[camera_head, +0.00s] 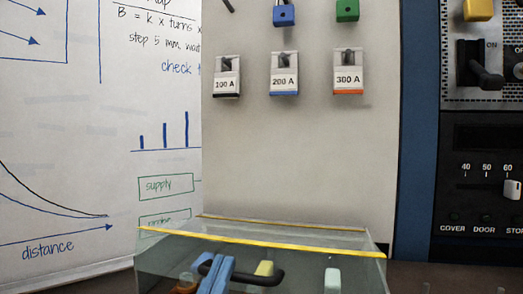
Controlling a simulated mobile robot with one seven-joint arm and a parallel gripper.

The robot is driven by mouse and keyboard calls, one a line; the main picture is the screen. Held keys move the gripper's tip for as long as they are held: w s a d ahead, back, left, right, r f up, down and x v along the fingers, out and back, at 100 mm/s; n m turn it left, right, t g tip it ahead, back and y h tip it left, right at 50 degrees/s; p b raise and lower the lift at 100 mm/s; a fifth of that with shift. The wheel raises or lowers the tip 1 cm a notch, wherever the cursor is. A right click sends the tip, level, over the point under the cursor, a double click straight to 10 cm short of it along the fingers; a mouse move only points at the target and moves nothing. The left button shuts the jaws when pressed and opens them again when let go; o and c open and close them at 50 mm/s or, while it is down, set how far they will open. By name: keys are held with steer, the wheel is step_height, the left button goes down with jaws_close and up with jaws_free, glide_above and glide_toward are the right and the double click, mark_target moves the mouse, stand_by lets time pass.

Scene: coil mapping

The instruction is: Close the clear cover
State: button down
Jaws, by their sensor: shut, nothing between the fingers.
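The clear cover (310,236) is at the bottom middle of the head view, a see-through box-like shape with yellow edging along its upper edges. A black bar handle (262,280) is in front of its near face. Blue upright pieces (218,274), an orange piece, a pale yellow piece (264,269) and a pale green piece (332,281) show in or behind the clear sheet. The lower part of the cover is cut off by the frame, so I cannot tell whether it is open or shut. My gripper is not in view.
A pale upright panel behind the cover carries hanging tags marked 100 A (227,83), 200 A (284,80) and 300 A (348,79). A whiteboard (70,130) stands at left. A dark control panel (480,200) at right has a switch, a slider and buttons marked COVER, DOOR and STOP.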

steer(key=shift+s+f+b, duration=0.1)
steer(key=shift+f+b, duration=1.45)
